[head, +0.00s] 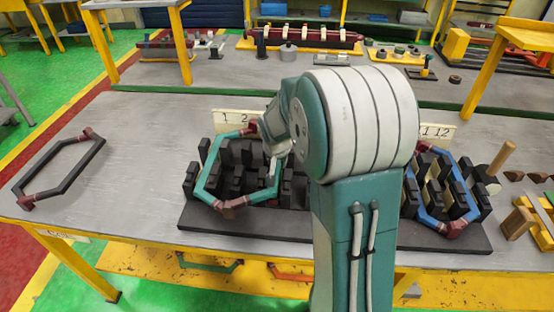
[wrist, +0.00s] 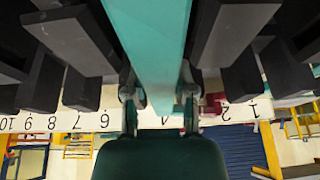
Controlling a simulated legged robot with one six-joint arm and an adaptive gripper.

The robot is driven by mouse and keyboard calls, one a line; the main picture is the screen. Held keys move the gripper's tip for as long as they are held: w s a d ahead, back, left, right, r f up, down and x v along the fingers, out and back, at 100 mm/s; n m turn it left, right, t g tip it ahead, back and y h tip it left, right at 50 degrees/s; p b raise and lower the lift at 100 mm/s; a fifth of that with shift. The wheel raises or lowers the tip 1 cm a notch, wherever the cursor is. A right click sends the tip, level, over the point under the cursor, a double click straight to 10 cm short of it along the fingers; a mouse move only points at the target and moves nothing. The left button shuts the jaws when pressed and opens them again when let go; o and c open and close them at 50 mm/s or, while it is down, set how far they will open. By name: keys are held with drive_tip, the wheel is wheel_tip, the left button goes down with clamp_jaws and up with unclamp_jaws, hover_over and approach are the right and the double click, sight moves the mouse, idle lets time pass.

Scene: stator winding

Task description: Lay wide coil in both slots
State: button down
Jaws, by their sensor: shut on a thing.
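A teal six-sided coil (head: 208,168) with dark red end pieces lies over the left part of the black slotted stator block (head: 260,225). Its left side runs among the black teeth near labels 1 and 2. Its right side is at my gripper (head: 275,152), which is partly hidden by my arm. In the wrist view, my gripper (wrist: 158,92) is shut on the teal coil's bar (wrist: 150,40), with black teeth (wrist: 230,30) on both sides. How deep either side sits in its slot cannot be told.
A blue coil (head: 460,185) sits on the block's right end near labels 11 and 12. A black coil (head: 60,168) lies on the grey table (head: 120,125) at left. A wooden mallet (head: 497,165) and wooden pieces are at right. My arm hides the block's middle.

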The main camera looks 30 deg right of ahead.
drive_tip(key=shift+f, duration=0.85)
idle(0.5)
drive_tip(key=shift+c, duration=1.8)
unclamp_jaws()
drive_tip(key=shift+r, duration=0.9)
drive_tip(key=shift+r, duration=3.75)
drive_tip(key=v, duration=1.2)
drive_tip(key=shift+s+a, duration=0.1)
drive_tip(key=shift+a, duration=0.05)
